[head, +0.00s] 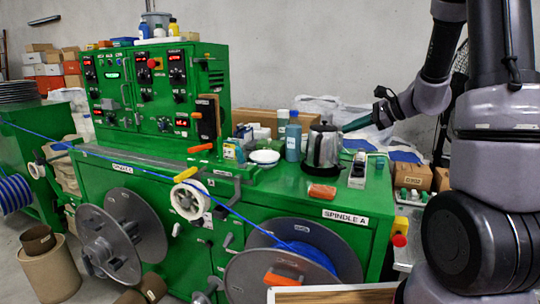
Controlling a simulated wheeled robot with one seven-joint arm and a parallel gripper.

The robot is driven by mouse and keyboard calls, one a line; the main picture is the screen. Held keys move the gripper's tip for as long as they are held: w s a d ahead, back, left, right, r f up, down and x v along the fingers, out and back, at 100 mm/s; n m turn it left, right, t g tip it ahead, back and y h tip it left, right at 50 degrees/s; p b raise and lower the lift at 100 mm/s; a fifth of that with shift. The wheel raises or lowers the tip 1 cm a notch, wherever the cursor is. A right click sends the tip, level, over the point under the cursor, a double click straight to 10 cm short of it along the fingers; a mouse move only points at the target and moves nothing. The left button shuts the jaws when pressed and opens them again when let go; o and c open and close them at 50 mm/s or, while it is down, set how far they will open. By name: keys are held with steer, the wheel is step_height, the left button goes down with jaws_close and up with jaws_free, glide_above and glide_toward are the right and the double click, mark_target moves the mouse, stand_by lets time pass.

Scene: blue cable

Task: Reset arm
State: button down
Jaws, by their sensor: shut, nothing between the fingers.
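My gripper (381,108) is raised at the end of my arm at the upper right, pointing left. It is shut and holds nothing that I can see. It appears in front of the grey wall, above the green machine's top and near the steel kettle (323,147); the exact gap is unclear. A blue cable (110,155) runs from the left edge across the machine's front to the blue-wound spool (310,253) below the SPINDLE A label.
The green machine (345,193) fills the middle.

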steer(key=s+r+n+h, duration=0.3)
steer(key=s+r+n, duration=0.3)
steer(key=s, duration=0.6)
steer(key=s+a+r+n+h, duration=0.1)
steer(key=s+r+n+h, duration=0.3)
steer(key=s, duration=0.9)
step_height(320, 180, up, 2)
steer(key=n, duration=0.4)
steer(key=shift+s, duration=0.15)
